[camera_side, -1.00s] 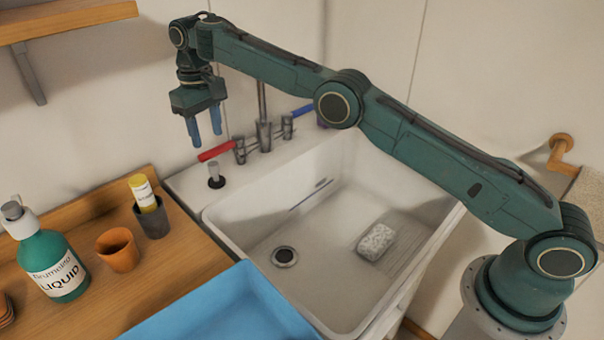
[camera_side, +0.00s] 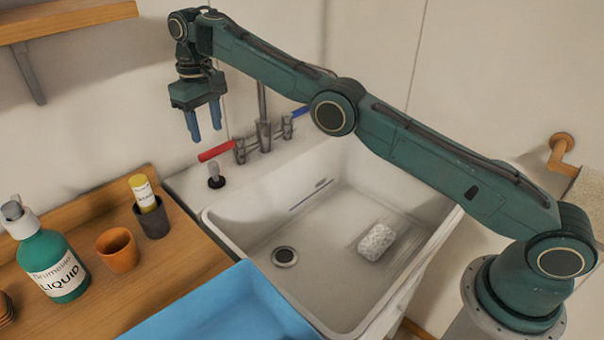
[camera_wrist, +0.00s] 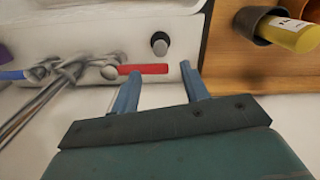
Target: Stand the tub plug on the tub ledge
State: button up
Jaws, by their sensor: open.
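The tub plug (camera_side: 215,177), a black disc with a grey knob, stands upright on the white tub ledge (camera_side: 183,184) left of the basin, knob up. It also shows in the wrist view (camera_wrist: 159,43), just beyond the fingertips. My gripper (camera_side: 205,134) points down above the back of the ledge, its blue fingers apart and empty. In the wrist view my gripper (camera_wrist: 160,68) has clear space between its fingers, and the plug is not touched by them.
A red-handled tap (camera_side: 215,151) and the faucet (camera_side: 264,135) stand close by. The basin holds a speckled sponge (camera_side: 376,242) and a drain (camera_side: 284,256). A blue tray (camera_side: 225,305), orange cup (camera_side: 118,250), grey cup (camera_side: 152,221) with a yellow tube, and green bottle (camera_side: 50,262) are left.

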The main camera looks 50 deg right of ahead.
jog(key=s+d+r+t, duration=0.1)
jog(key=s+d+r, duration=0.2)
jog(key=r, duration=0.3)
jog(key=s+d+r, duration=0.3)
jog(key=r, duration=0.4)
jog(key=s+d+r+m+t, duration=0.1)
jog(key=s+d+r, duration=0.2)
jog(key=s, duration=0.3)
jog(key=s+d+r+t, duration=0.1)
jog(key=s+d+r, duration=0.15)
jog(key=s, duration=0.25)
jog(key=s+d+f+t, duration=0.1)
jog(key=s+f, duration=0.2)
jog(key=s, duration=0.6)
jog(key=s+d+f, duration=0.2)
jog(key=s+f, duration=0.2)
jog(key=s, duration=0.5)
jog(key=s+d+f+m+t, duration=0.1)
jog(key=s+d+f, duration=0.1)
jog(key=s, duration=0.8)
jog(key=shift+d+f+t, duration=0.2)
jog(key=shift+f+t, duration=0.1)
jog(key=shift+f, duration=0.6)
